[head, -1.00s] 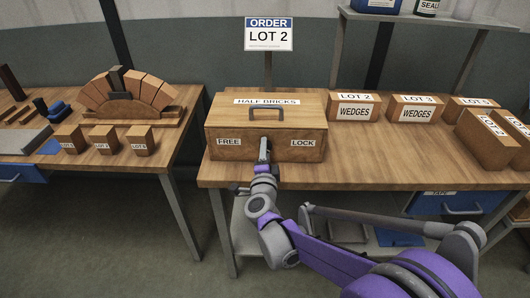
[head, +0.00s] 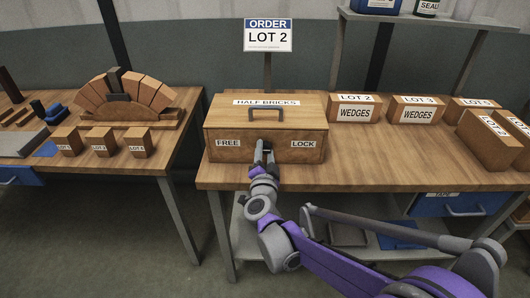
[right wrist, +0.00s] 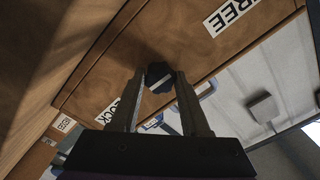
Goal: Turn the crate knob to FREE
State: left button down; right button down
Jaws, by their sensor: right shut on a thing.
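The wooden crate (head: 222,124) labelled HALF BRICKS stands shut on the table, a handle on its lid. Its front carries a FREE label (head: 228,143) at left and a LOCK label (head: 303,144) at right. My right gripper (head: 265,148) is at the front between the labels and hides the knob in the head view. In the right wrist view the dark knob (right wrist: 158,73) sits between the fingertips, which are shut on it. A pale line on the knob runs roughly along the FREE–LOCK direction; I cannot tell which end points. My left gripper is not in view.
Wedge boxes (head: 353,108) stand right of the crate. An order sign (head: 268,35) reading LOT 2 is behind it. A left table (head: 110,163) holds a brick arch (head: 125,95) and small lot blocks. Bare tabletop (head: 370,165) lies right of the crate front.

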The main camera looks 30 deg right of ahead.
dwell(0.3)
jog(key=shift+c, duration=1.9)
grip_release()
jog(key=shift+s, duration=0.1)
jog(key=v, duration=1)
jog(key=shift+s+a+p, duration=0.2)
jog(key=shift+s+p, duration=0.1)
jog(key=shift+p, duration=0.1)
